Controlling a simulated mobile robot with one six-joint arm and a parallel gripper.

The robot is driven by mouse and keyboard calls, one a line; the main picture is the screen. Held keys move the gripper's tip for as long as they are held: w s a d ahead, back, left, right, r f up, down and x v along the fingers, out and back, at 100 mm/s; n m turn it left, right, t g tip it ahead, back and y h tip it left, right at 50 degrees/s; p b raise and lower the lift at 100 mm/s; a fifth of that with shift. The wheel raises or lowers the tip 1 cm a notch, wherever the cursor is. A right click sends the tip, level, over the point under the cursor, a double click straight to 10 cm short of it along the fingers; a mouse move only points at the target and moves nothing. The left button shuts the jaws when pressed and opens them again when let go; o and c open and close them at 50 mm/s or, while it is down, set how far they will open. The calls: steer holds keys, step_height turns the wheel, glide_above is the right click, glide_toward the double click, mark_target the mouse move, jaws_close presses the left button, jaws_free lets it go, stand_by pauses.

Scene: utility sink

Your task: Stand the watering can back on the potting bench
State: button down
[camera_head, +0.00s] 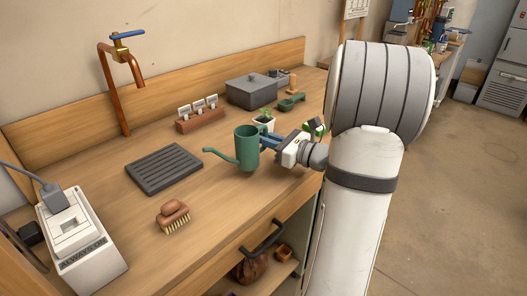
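The green watering can (246,150) is upright at the middle of the wooden potting bench (225,205), its spout pointing left. I cannot tell whether its base touches the bench top or hangs just above it. My gripper (266,141) reaches in from the right, its blue-grey fingers at the can's right side. The can's handle is hidden or too small to make out there. I cannot tell whether the fingers are closed on it.
A dark slatted mat (164,169) lies left of the can, with a scrubbing brush (173,217) in front. Behind are a terracotta label holder (200,122), a grey lidded box (251,92) and a small potted plant (264,122). A copper tap (113,85) stands at back left.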

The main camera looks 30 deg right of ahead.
steer(key=shift+f, duration=1.55)
steer(key=shift+b, duration=0.3)
steer(key=shift+f, duration=0.2)
steer(key=c, duration=1.5)
jaws_free()
steer(key=shift+o, duration=0.2)
steer(key=shift+r, duration=0.2)
steer(key=v, duration=1.2)
steer(key=shift+p, duration=0.4)
